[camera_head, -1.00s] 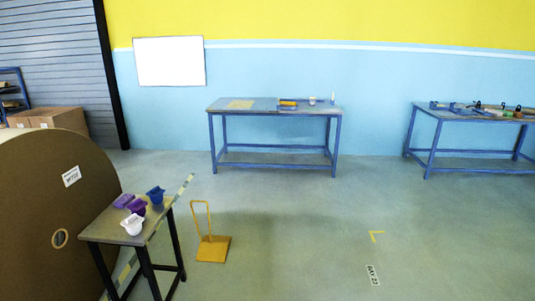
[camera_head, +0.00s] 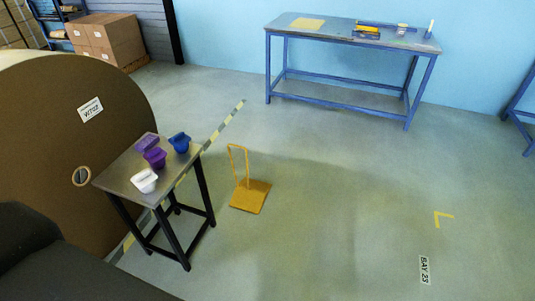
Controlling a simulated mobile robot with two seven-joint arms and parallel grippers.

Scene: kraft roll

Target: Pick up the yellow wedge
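The yellow wedge (camera_head: 250,196) lies on the grey floor near the middle of the head view. It has a flat ochre-yellow body and a thin upright loop handle at its back left. It stands to the right of a small table and touches nothing but the floor. Neither of my grippers is in view.
A small table (camera_head: 128,183) with dark legs holds purple, blue and white cups. A huge brown kraft roll (camera_head: 45,130) stands behind it at left. A blue-framed workbench (camera_head: 345,34) stands at the back wall. The floor right of the wedge is clear.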

